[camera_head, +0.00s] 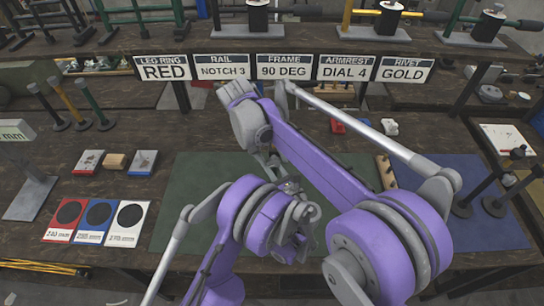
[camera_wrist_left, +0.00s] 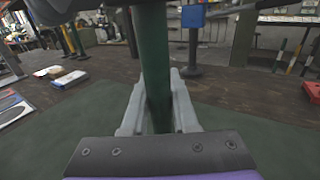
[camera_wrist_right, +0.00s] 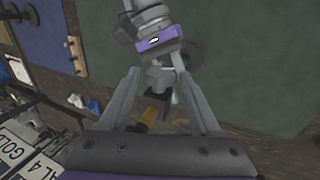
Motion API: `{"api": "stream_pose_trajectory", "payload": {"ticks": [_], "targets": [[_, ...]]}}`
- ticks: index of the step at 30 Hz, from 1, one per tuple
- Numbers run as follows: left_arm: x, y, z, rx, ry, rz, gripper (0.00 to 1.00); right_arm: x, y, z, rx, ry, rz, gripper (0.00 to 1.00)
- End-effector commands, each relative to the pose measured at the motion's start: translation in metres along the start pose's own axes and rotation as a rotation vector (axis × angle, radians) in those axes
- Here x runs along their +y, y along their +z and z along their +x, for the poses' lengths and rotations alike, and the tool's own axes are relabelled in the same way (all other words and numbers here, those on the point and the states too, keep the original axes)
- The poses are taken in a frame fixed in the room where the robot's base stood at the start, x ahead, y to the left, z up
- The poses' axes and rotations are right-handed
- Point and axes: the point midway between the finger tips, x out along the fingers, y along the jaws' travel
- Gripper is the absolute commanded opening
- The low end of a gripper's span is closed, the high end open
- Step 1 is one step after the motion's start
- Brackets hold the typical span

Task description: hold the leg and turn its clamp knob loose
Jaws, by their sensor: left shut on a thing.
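The leg (camera_wrist_left: 155,65) is a dark green upright post in the left wrist view. My left gripper (camera_wrist_left: 158,105) is shut on it, one grey finger on each side. In the head view the leg is largely hidden behind my arms, and my left gripper (camera_head: 288,187) is small and partly covered. My right gripper (camera_wrist_right: 158,75) is above my left one, with its fingers apart.
A green mat (camera_head: 190,195) lies under the arms and a blue mat (camera_head: 475,225) lies to the right, with black stands (camera_head: 490,192) on it. Coloured cards (camera_head: 98,221) and small boxes (camera_head: 143,162) lie left. Label signs (camera_head: 283,67) hang along the shelf behind.

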Motion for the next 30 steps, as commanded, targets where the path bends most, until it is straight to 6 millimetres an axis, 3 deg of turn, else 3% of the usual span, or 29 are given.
{"api": "stream_pose_trajectory", "payload": {"ticks": [10, 14, 30], "targets": [[0.0, 0.0, 0.0, -0.001, 0.0, 0.0, 0.0, 0.0, 0.0, -0.001, 0.0, 0.0, 0.0, 0.76], [0.0, 0.0, 0.0, -0.001, 0.0, 0.0, 0.0, 0.0, 0.0, -0.01, 0.0, 0.0, -0.001, 0.76], [0.0, 0.0, 0.0, -0.001, 0.0, 0.0, 0.0, 0.0, 0.0, -0.109, 0.001, -0.001, -0.001, 0.76]]}}
